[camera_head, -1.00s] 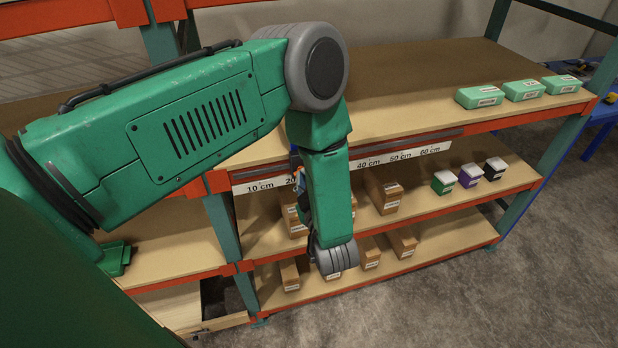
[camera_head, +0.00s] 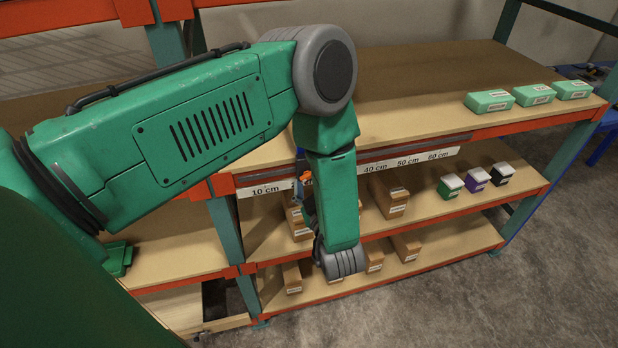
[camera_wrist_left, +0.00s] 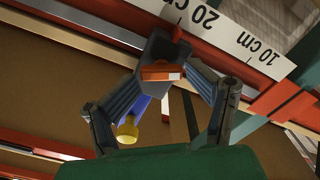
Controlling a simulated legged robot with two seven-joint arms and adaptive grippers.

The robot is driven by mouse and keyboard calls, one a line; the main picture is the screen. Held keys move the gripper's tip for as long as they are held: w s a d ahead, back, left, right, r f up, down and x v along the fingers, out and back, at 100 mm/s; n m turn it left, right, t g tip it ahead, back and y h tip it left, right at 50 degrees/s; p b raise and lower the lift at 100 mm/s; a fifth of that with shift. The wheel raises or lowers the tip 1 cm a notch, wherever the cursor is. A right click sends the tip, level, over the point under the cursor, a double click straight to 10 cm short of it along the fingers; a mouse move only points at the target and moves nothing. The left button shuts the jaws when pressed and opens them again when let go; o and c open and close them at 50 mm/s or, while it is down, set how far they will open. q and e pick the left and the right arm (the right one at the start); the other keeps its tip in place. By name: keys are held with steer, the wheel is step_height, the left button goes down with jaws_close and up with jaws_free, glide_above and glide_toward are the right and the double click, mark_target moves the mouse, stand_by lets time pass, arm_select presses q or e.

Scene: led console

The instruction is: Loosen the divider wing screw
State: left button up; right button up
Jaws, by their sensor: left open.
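In the left wrist view an orange wing-like piece (camera_wrist_left: 161,72) sits on a dark grey block below the label strip; I take it for the wing screw. A blue part with a yellow end (camera_wrist_left: 127,130) lies below it. My left gripper (camera_wrist_left: 170,82) is open, with one finger on each side of the orange piece. Whether the fingers touch it, I cannot tell. In the head view a small orange piece (camera_head: 306,177) shows beside my left wrist, which hides most of the gripper. My right gripper is in neither view.
The label strip (camera_head: 408,161) runs along the upper shelf's front edge. Green boxes (camera_head: 531,96) stand on the top shelf. Small dark, purple and green boxes (camera_head: 476,179) and brown cartons (camera_head: 387,194) stand on the shelf below. The top shelf's middle is clear.

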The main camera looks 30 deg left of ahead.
arm_select(q)
steer(key=v, duration=1.2)
steer(key=shift+d, duration=0.2)
steer(key=shift+a, duration=0.1)
